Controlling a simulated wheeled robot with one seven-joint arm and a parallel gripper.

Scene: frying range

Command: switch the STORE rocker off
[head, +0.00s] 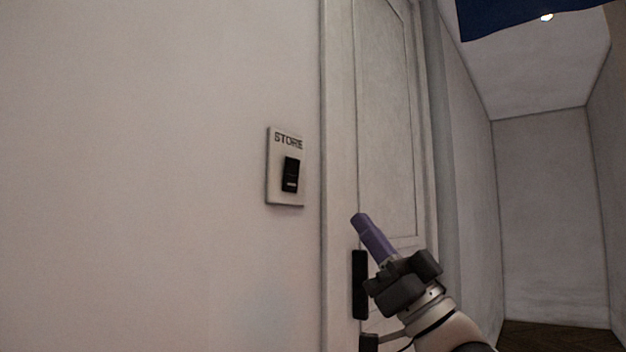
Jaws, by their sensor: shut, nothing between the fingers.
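The STORE switch plate (271,190) is a pale rectangle on the wall, left of the door frame, with "STORE" lettered along its top. Its black rocker (291,174) sits below the lettering, with a small light mark near its lower end. Which way the rocker is tipped is hard to tell. My gripper (357,219) shows to the right of the plate and lower, in front of the door. Its purple fingers are shut together with nothing between them, pointing up and left. It appears apart from the switch.
A pale panelled door (385,130) stands right of the switch, with a black handle plate (359,284) beside my gripper. The wall (140,180) left of the switch is bare. A corridor with a dark floor (555,337) opens at right. A dark blue shape (520,14) hangs at top right.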

